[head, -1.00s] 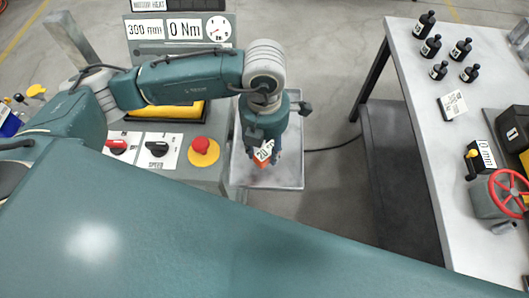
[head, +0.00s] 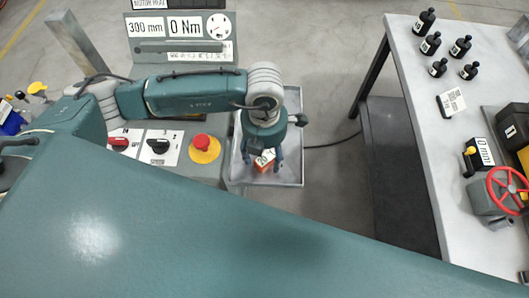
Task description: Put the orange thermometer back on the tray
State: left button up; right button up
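The orange thermometer (head: 262,168), with a white display face, is at the grey tray (head: 290,182) beside the control panel, seen from above within the tray's outline. My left gripper (head: 264,164) points down over the tray. Its two fingers stand apart on either side of the thermometer, with a gap visible on each side, so it looks open. Whether the thermometer rests fully on the tray floor is hard to tell from above. My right gripper is not in view.
A control panel with a red mushroom button (head: 202,143) and black and red knobs is left of the tray. A white table (head: 425,120) at the right carries several black bottles, a label card and a red handwheel (head: 507,190). A cable runs across the floor right of the tray.

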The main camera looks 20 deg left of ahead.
aim_at(264, 154)
pick_arm(q)
jog(key=shift+r, duration=0.45)
notch_tip(264, 154, up, 12)
jog(key=b, duration=0.3)
jog(key=shift+f+b, duration=0.25)
jog(key=shift+b, duration=0.05)
